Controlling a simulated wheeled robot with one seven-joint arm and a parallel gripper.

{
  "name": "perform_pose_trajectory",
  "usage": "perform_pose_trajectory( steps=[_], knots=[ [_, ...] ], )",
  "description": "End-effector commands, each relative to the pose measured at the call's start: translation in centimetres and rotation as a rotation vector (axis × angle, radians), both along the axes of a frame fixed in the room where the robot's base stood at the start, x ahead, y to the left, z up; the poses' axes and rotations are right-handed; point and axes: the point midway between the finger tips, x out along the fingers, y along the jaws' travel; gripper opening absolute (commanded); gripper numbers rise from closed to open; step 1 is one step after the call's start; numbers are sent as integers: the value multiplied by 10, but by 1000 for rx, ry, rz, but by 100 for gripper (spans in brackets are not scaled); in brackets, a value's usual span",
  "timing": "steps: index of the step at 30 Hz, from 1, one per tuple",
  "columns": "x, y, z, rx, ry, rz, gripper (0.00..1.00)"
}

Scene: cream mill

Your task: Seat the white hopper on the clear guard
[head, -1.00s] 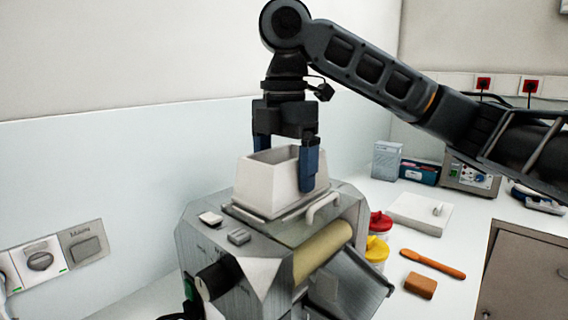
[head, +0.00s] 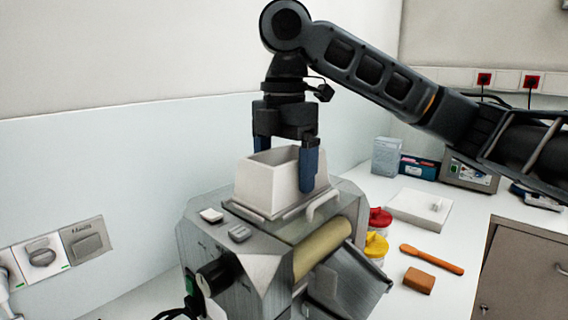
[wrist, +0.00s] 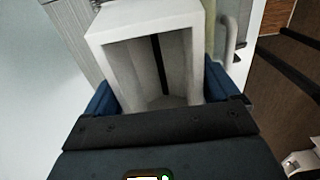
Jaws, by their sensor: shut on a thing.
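The white hopper (head: 268,186) is an open-topped, tapered box on top of the grey mill in the head view. My gripper (head: 286,170) is shut on the hopper, with one blue finger on the right wall and the other at the left rim. In the wrist view the hopper (wrist: 150,25) shows from above between the blue fingers (wrist: 160,98), with a dark slot inside. The clear guard (head: 246,216) seems to be the flat plate under the hopper; it is hard to make out. The hopper looks upright and at plate level; I cannot tell whether it is fully seated.
The mill (head: 250,262) has a curved handle (head: 322,206) beside the hopper and a cream roller (head: 322,246). Jars with a red lid (head: 380,219) and a yellow lid (head: 376,246) stand to its right. An orange spatula (head: 432,259) and a brown block (head: 419,281) lie on the counter.

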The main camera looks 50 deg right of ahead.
Motion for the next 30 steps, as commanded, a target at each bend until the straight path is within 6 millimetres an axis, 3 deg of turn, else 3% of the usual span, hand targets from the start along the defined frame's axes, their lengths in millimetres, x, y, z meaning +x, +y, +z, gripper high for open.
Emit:
perform_pose_trajectory(
  steps=[26, 27, 30],
  knots=[
    [0, 0, -3, -1, -1, 0, 53],
    [0, 0, -4, -1, -1, 0, 90],
    [0, 0, -3, -1, -1, 0, 99]
  ],
)
